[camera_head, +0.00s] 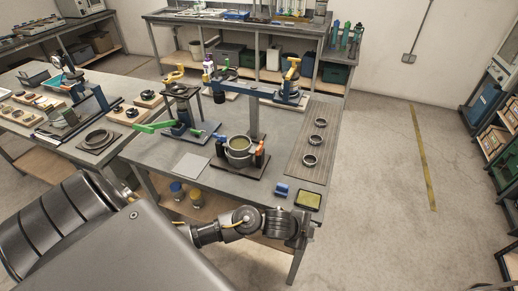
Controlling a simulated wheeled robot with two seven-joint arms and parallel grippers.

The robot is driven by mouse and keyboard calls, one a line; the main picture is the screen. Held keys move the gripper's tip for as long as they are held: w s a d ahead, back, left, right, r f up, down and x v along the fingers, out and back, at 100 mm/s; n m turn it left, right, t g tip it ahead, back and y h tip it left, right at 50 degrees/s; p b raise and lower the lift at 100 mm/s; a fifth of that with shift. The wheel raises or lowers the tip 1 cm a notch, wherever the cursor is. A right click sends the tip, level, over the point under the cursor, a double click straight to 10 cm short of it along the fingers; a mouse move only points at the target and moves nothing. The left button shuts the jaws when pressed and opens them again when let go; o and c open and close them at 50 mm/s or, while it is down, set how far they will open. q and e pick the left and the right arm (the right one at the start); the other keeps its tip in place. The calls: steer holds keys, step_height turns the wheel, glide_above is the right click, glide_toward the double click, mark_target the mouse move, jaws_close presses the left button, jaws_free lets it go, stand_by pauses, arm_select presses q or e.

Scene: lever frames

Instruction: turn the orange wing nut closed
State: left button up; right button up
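A small orange part (259,145), which appears to be the wing nut, stands upright at the right side of a round pot-like vessel (239,146) on a dark base plate on the workbench. It is too small to tell its turn angle. An arm of mine comes in from the left along the bottom. Its end, my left gripper (303,229), is near the bench's front edge, well below and right of the orange part and apart from it. Its fingers cannot be made out. My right gripper is not in view.
A green lever (153,127) and a blue handle stand left of the vessel. A blue block (281,190) and a yellow-topped tray (308,200) lie at the bench's front right. Several rings rest on a ribbed mat (293,160). A pale sheet (190,165) lies left.

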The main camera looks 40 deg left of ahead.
arm_select(q)
steer(key=w+r+m+h, duration=0.1)
steer(key=w+r+m, duration=0.4)
steer(key=r+m, duration=0.35)
steer(key=m+g+y+p, duration=0.25)
steer(key=m+y, duration=0.35)
steer(key=m, duration=0.3)
glide_toward(260, 146)
steer(key=shift+g, duration=0.35)
steer(key=b+x, duration=0.4)
steer(key=x, duration=0.1)
steer(key=shift+w+d, duration=0.1)
steer(key=shift+d, duration=0.05)
steer(key=shift+w+f+y+p, duration=0.2)
steer(key=shift+f+y+p, duration=0.05)
steer(key=shift+y+p, duration=0.05)
steer(key=shift+x, duration=0.8)
steer(key=shift+c, duration=0.2)
